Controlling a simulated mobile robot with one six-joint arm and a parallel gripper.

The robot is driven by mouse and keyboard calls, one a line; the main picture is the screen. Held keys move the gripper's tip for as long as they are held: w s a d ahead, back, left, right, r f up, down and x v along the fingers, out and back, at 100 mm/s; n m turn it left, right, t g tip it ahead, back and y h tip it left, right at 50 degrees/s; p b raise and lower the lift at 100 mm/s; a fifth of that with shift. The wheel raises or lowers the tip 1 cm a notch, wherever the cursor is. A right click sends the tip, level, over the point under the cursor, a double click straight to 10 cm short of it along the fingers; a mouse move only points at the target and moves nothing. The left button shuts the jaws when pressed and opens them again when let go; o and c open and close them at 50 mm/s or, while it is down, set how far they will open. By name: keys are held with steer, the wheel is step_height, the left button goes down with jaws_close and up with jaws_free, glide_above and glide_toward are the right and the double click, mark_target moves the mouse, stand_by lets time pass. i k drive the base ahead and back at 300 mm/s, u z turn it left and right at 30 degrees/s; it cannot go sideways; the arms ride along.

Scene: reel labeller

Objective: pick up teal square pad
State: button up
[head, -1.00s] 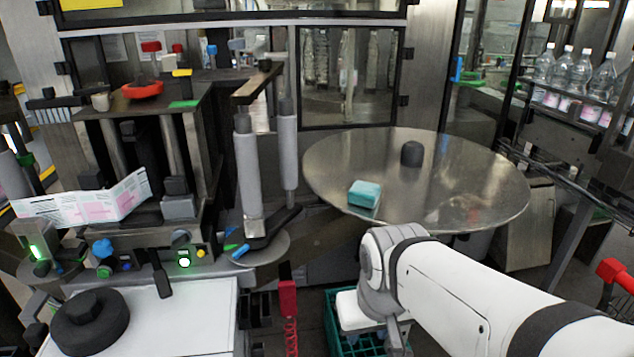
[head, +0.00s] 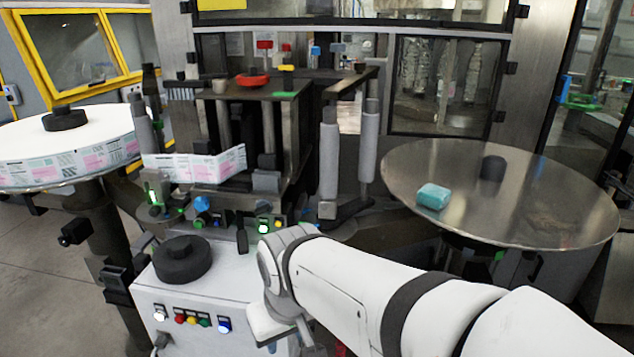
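The teal square pad (head: 433,196) lies on the left part of the round metal turntable (head: 540,222), near its left edge. Nothing covers it. My white arm reaches in from the lower right and ends at a wrist left of and below the pad, apart from it. The fingers of my gripper cannot be made out; only the wrist and a pale part below it show at the bottom of the picture.
A dark knob (head: 493,168) stands at the turntable's middle. Grey rollers (head: 330,160) stand left of the turntable. A white control box (head: 200,300) with a black disc (head: 182,260) is at lower left. A label reel (head: 60,150) is at far left.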

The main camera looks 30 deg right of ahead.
mark_target(431, 195)
steer(key=u, duration=0.2)
steer(key=k, duration=1.2)
steer(key=z, duration=1.35)
steer(key=i, duration=0.65)
steer(key=u, duration=0.05)
